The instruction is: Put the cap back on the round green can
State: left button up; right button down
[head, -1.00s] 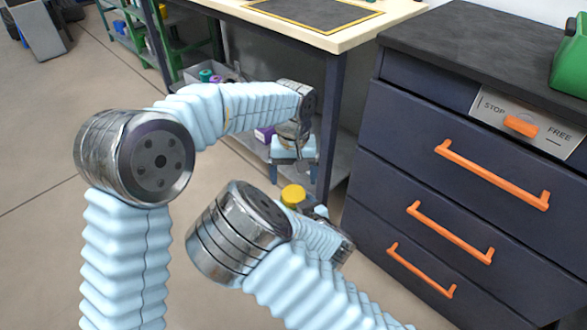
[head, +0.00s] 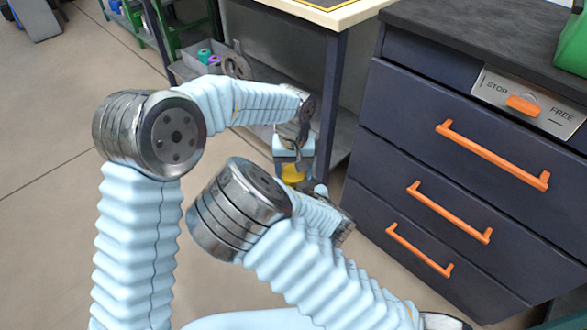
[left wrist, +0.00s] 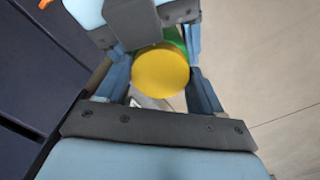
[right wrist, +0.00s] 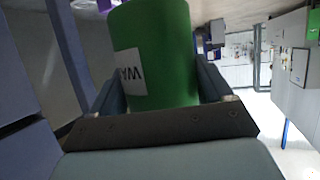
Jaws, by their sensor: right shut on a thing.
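In the left wrist view the round yellow cap (left wrist: 160,71) lies between the fingers of my left gripper (left wrist: 160,88), which are open with a gap beside it. The green can (left wrist: 178,38) shows behind the cap; I cannot tell whether the cap is seated. In the head view the cap (head: 293,172) is directly below my left gripper (head: 293,158). In the right wrist view my right gripper (right wrist: 155,92) is shut on the green can (right wrist: 155,50), which has a white label.
A dark drawer cabinet (head: 385,160) with orange handles stands right of the grippers. A worktable (head: 335,12) with a lower shelf is behind them; a grey bin (head: 197,64) with small items sits there. Open floor (head: 50,190) lies to the left.

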pick_arm(q)
jog(key=c, duration=0.5)
jog(key=shift+o, duration=0.2)
jog(key=m, duration=0.3)
jog(key=o, duration=1.2)
jog(key=shift+r, duration=2.25)
jog(key=shift+o, duration=0.7)
